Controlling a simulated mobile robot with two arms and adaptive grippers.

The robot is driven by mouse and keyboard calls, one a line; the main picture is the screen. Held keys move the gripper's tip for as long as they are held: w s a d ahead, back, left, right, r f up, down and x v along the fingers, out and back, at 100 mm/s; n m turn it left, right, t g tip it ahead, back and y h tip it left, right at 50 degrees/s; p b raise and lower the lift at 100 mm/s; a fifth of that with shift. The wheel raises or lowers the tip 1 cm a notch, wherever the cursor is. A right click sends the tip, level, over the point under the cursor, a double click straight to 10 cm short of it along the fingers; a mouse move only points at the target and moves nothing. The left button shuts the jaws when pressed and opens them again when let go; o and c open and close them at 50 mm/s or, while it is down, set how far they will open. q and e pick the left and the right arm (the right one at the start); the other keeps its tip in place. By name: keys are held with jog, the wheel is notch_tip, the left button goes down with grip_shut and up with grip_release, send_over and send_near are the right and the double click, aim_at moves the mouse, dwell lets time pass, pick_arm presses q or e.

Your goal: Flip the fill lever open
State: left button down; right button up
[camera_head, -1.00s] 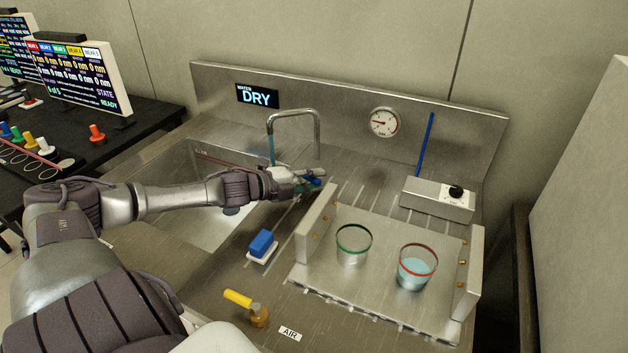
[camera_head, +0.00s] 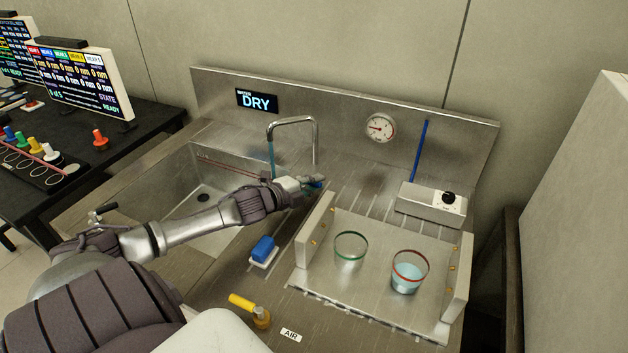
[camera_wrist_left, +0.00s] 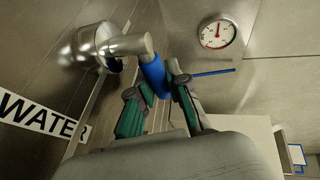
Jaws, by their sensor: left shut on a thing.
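My left gripper (camera_head: 312,184) reaches over the sink's right edge, beside the base of the faucet. In the left wrist view the gripper (camera_wrist_left: 157,84) is shut on the blue handle of the fill lever (camera_wrist_left: 152,74), which joins a metal valve body beside a WATER label (camera_wrist_left: 40,116). In the head view only a little of the blue lever handle (camera_head: 318,185) shows past the fingers. A blue stream (camera_head: 271,160) hangs below the spout of the faucet (camera_head: 296,120). My right gripper is not in view.
The sink basin (camera_head: 198,188) lies left of the faucet. A tray (camera_head: 385,311) holds a green-rimmed beaker (camera_head: 350,248) and a red-rimmed beaker (camera_head: 409,272).

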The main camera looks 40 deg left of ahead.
pick_arm(q)
jog(key=c, duration=1.1)
grip_release()
jog(key=shift+s, duration=0.45)
jog(key=v, duration=1.1)
jog(key=shift+r, duration=0.1)
